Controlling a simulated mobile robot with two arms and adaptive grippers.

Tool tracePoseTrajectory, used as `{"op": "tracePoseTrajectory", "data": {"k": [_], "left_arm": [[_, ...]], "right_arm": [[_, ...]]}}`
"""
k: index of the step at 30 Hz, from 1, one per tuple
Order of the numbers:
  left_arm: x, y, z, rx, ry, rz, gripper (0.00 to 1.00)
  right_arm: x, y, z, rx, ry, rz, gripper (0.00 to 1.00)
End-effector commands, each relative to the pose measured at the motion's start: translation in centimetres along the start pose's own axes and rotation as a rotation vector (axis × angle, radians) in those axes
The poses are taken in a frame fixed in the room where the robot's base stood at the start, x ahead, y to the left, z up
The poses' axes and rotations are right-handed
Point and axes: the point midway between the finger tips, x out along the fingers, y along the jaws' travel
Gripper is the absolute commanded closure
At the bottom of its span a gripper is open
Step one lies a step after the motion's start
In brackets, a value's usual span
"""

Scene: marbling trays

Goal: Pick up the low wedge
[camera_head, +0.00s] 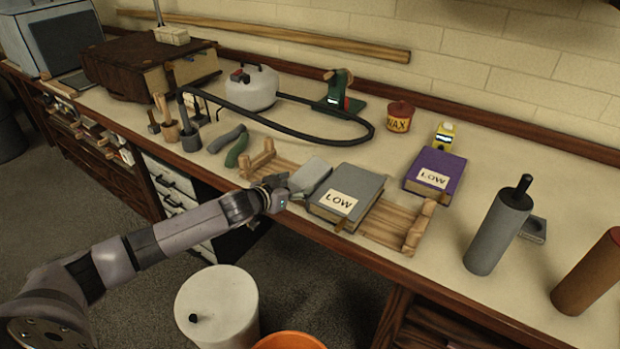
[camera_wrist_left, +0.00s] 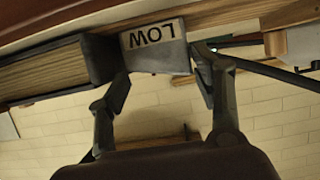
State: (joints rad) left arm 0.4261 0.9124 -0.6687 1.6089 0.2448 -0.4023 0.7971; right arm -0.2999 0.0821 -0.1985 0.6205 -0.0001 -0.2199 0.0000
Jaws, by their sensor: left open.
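The low wedge (camera_wrist_left: 155,50) is a light grey block with LOW printed on its face, upside down in the left wrist view. In the head view the grey block (camera_head: 311,176) lies on the wooden rack between my left gripper (camera_head: 283,187) and a grey book. In the wrist view the fingers of my left gripper (camera_wrist_left: 161,73) are open, one on each side of the wedge. I cannot tell whether they touch it. My right gripper is not in view.
A purple book (camera_head: 437,165), also labelled LOW, lies behind. A green-handled tool (camera_head: 237,150) lies to the left. The bench edge is just below the gripper.

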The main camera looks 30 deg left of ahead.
Motion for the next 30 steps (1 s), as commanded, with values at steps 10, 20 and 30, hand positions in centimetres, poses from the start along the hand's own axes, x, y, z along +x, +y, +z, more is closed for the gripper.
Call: {"op": "tracePoseTrajectory", "data": {"k": [10,20,30], "left_arm": [[3.5,0.0,-0.2,0.000,-0.001,0.001,0.40],[3.5,0.1,0.0,0.000,-0.004,0.001,0.49],[3.5,0.1,0.0,-0.001,-0.004,0.003,0.72]], "right_arm": [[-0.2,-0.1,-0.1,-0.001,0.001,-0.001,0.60],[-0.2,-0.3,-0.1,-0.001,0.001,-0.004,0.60],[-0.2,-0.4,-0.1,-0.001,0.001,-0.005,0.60]]}}
